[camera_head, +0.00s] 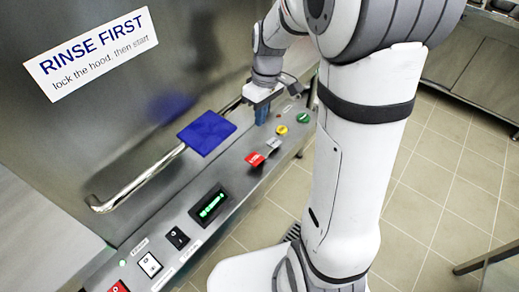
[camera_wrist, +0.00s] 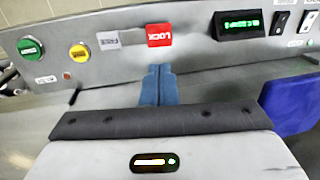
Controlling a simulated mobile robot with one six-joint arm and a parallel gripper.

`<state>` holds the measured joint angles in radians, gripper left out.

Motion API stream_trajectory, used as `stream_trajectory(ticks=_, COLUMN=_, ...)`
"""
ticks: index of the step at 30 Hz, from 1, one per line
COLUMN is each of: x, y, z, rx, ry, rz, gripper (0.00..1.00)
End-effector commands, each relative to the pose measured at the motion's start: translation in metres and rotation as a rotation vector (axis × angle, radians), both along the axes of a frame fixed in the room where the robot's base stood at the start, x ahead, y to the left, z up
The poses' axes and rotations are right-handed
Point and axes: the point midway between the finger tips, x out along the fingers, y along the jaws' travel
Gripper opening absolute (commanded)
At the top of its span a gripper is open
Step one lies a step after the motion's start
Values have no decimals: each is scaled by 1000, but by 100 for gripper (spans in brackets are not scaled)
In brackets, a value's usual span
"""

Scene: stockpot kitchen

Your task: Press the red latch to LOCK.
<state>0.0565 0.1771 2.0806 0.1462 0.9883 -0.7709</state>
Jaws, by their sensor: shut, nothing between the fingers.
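The red latch (camera_head: 255,159) is on the sloping steel control panel, its red end marked LOCK. In the wrist view the red LOCK end (camera_wrist: 159,35) lies just beyond my fingertips, with a pale plate marked FREE (camera_wrist: 109,40) to its left. I cannot tell whether the latch is pressed down. My gripper (camera_head: 262,117) has blue fingers, shut together and empty. In the head view it hangs at the panel's far part, up and right of the latch. In the wrist view the fingertips (camera_wrist: 160,70) point at the LOCK end, apparently short of it.
A green button (camera_head: 303,118) and a yellow button (camera_head: 281,130) are beyond the latch. A lit green display (camera_head: 211,205) and black and white switches are on the near side. A steel bar handle (camera_head: 140,184) with a blue pad (camera_head: 207,133) runs along the hood beside the panel.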

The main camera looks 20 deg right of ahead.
Motion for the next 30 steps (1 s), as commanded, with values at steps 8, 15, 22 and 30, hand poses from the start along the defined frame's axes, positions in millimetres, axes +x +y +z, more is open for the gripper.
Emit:
stream_trajectory(ticks=8, x=-5, y=6, z=-43, rx=0, ry=6, rz=1, gripper=0)
stream_trajectory(ticks=15, x=-10, y=13, z=-94, rx=0, ry=6, rz=1, gripper=0)
stream_trajectory(ticks=22, x=-13, y=17, z=-126, rx=0, ry=3, rz=1, gripper=0)
stream_trajectory(ticks=30, x=-13, y=18, z=-136, rx=0, ry=0, rz=0, gripper=0)
